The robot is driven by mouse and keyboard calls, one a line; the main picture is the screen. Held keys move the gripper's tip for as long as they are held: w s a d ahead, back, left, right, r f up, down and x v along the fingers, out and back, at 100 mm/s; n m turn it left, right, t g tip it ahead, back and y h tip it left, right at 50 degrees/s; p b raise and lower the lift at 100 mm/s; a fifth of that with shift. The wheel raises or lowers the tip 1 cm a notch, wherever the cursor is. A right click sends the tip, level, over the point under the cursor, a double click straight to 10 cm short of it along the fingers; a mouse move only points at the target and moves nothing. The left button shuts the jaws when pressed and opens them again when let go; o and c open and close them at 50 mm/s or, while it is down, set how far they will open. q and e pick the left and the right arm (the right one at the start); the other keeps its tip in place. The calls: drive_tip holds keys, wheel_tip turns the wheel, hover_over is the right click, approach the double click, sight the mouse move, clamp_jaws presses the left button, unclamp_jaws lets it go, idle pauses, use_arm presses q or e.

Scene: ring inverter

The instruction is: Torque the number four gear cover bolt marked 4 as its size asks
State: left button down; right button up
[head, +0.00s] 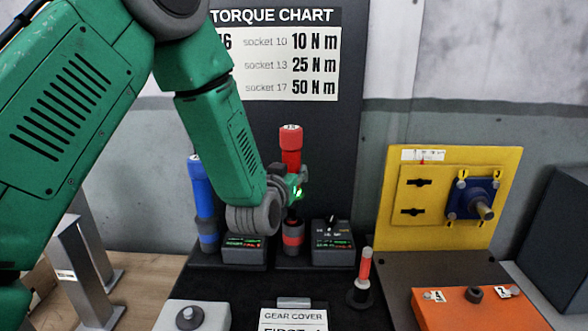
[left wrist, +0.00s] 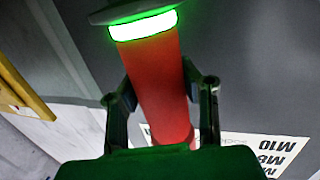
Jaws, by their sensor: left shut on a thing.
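My left gripper (head: 294,183) is shut on a red-handled tool (head: 291,140), which stands upright with its lower end at a dark holder with a red band (head: 293,235). In the left wrist view the red handle (left wrist: 158,85) runs between both fingers, near a glowing green ring (left wrist: 143,24). An orange cover (head: 470,312) at the lower right carries bolts with small white tags; one tag (head: 434,296) seems to read 4. A torque chart (head: 280,50) on the back panel pairs sockets 10, 13 and 17 with 10, 25 and 50 N m; its left column is mostly hidden by my arm.
A blue-handled tool (head: 202,190) stands left of the red one. Grey boxes with displays (head: 332,243) flank the holder. A small red-and-white post (head: 364,268) stands in front. A yellow panel (head: 450,237) with a blue block rises at right. A gear cover sign (head: 293,318) is at front.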

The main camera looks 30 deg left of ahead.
use_arm(q)
drive_tip(key=f+b, duration=0.1)
drive_tip(key=f, duration=0.1)
drive_tip(key=d+f+b, duration=0.1)
drive_tip(key=f+b, duration=0.1)
drive_tip(key=shift+f, duration=0.25)
drive_tip(key=shift+f+b, duration=0.55)
drive_tip(key=shift+f, duration=0.1)
drive_tip(key=shift+a+f+b, duration=0.3)
drive_tip(key=shift+a+f, duration=0.05)
drive_tip(key=shift+f, duration=0.15)
drive_tip(key=shift+d, duration=0.25)
drive_tip(key=c, duration=1.1)
unclamp_jaws()
drive_tip(key=shift+a, duration=0.1)
drive_tip(key=shift+c, duration=0.2)
drive_tip(key=shift+o, duration=0.4)
drive_tip(key=shift+f, duration=0.1)
